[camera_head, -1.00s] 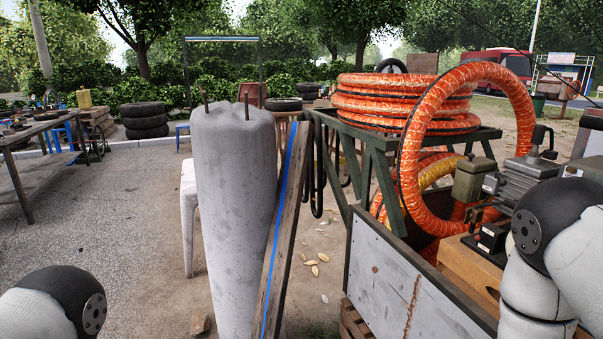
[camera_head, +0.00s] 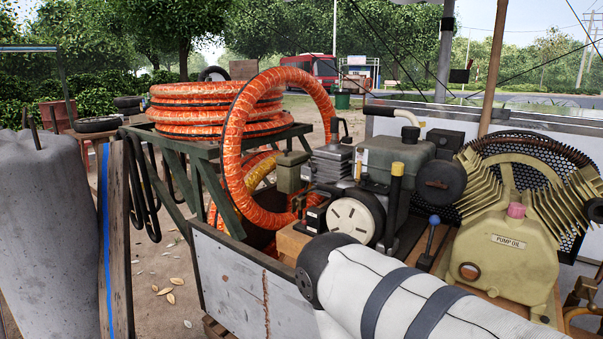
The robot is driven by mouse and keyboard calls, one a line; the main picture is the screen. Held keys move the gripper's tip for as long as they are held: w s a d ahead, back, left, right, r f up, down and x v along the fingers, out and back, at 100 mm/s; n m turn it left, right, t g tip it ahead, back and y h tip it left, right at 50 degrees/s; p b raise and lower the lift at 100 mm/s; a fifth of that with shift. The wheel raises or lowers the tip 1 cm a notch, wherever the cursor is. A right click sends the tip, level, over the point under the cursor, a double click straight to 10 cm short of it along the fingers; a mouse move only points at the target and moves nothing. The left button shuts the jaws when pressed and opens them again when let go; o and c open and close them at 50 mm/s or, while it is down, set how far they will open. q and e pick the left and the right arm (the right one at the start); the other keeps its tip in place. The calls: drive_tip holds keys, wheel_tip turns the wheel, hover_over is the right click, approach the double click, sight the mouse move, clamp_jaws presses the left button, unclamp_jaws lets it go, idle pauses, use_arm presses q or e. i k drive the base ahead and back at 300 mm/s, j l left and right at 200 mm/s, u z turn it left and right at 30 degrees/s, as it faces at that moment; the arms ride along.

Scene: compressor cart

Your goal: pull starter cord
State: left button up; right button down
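A small engine (camera_head: 398,158) sits on the compressor cart, right of centre. On its near side is a round white cover (camera_head: 350,221) with slots, which looks like the starter housing. I cannot make out the cord or its handle for certain. My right arm (camera_head: 405,300) crosses the front of the cart from the lower right and hides part of the deck below the engine. Neither of my grippers is in view.
A beige pump (camera_head: 517,245) marked "PUMP OIL" stands right of the engine. Orange hose (camera_head: 215,108) coils on a green rack (camera_head: 188,165) at the left. A grey panel (camera_head: 240,280) walls the cart's near side. A concrete pillar (camera_head: 50,220) stands far left.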

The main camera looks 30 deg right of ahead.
sight(334, 190)
drive_tip(key=z, duration=1.25)
